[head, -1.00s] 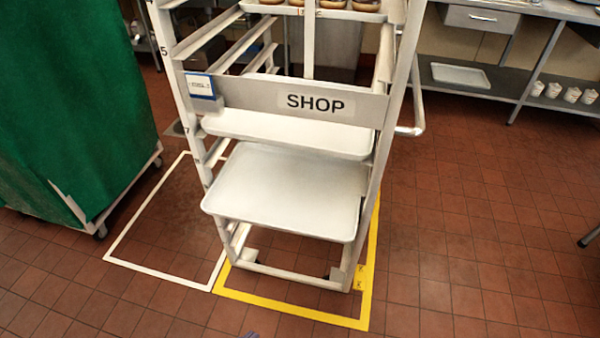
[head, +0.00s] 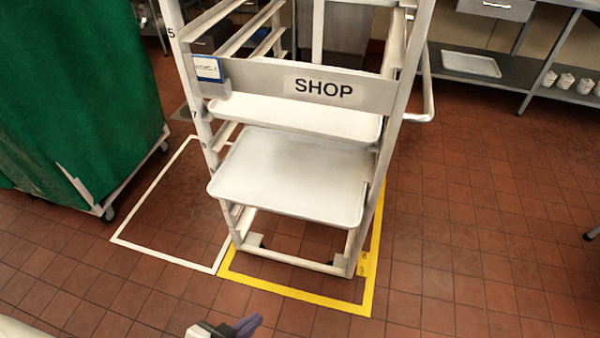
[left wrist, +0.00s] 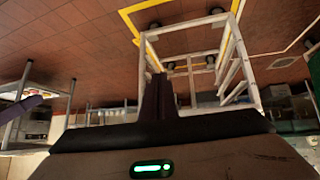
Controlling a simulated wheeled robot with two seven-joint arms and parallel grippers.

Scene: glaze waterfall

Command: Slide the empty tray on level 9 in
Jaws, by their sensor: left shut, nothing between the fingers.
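A pale empty tray (head: 290,178) sits low in the metal rack, below the SHOP bar, and sticks out of the rack's front toward me. A second pale tray (head: 310,123) sits above it, further in. Level marks 5 and 7 show on the left post; no 9 is readable. My left gripper (head: 245,326) is at the bottom edge of the head view, well short of the tray and apart from it. Its fingers are shut and empty, also in the left wrist view (left wrist: 158,98). A purplish shape at that view's left edge may be my right gripper; I cannot be sure.
The rack (head: 395,150) stands within a yellow floor outline (head: 300,296). A white outline (head: 165,256) lies to its left, before a green covered cart (head: 75,110). A steel shelf unit (head: 500,83) stands at the back right. The floor in front is clear.

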